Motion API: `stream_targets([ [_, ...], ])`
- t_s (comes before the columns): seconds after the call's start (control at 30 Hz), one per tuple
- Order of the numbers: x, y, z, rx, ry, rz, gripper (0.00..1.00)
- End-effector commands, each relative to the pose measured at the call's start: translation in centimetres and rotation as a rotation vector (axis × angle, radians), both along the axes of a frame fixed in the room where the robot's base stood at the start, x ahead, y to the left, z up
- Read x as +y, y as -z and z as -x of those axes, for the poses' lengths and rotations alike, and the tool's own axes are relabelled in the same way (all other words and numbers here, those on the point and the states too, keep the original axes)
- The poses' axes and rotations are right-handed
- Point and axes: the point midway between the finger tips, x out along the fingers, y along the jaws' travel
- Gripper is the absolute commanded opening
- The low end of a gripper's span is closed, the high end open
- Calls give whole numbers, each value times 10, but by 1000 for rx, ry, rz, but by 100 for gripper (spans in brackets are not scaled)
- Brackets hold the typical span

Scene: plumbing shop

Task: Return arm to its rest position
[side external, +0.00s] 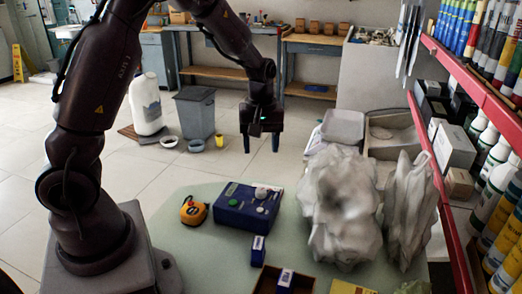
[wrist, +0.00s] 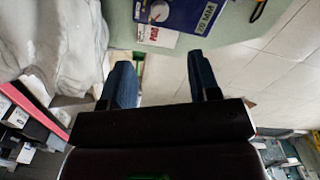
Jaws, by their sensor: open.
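My gripper (side external: 261,147) hangs pointing down above and beyond the back edge of the pale green table (side external: 180,250). Its two fingers are apart with nothing between them. In the wrist view my gripper (wrist: 160,68) also shows both blue-grey fingers spread and empty. A dark blue box (side external: 238,213) with round knobs on top sits on the table, clear of the fingers; part of it shows at the top of the wrist view (wrist: 192,12). A small blue box (side external: 257,252) stands in front of it.
An orange and black tape measure (side external: 193,211) lies left of the blue box. Large crumpled grey-white shapes (side external: 340,205) stand at the table's right. A brown tray (side external: 268,279) holds a small blue item at the front. A red-edged shelf (side external: 440,170) lines the right side.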

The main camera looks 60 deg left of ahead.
Motion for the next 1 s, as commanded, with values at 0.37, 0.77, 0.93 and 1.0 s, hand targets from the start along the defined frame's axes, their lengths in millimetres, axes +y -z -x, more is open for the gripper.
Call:
stream_targets([
  [0.37,-1,3,6,21,94,1,56],
  [0.77,-68,-58,69,-68,682,51,56],
  [0.93,-95,-95,106,-174,934,-15,56],
  [1.0,-103,-108,122,-218,1021,-61,56],
])
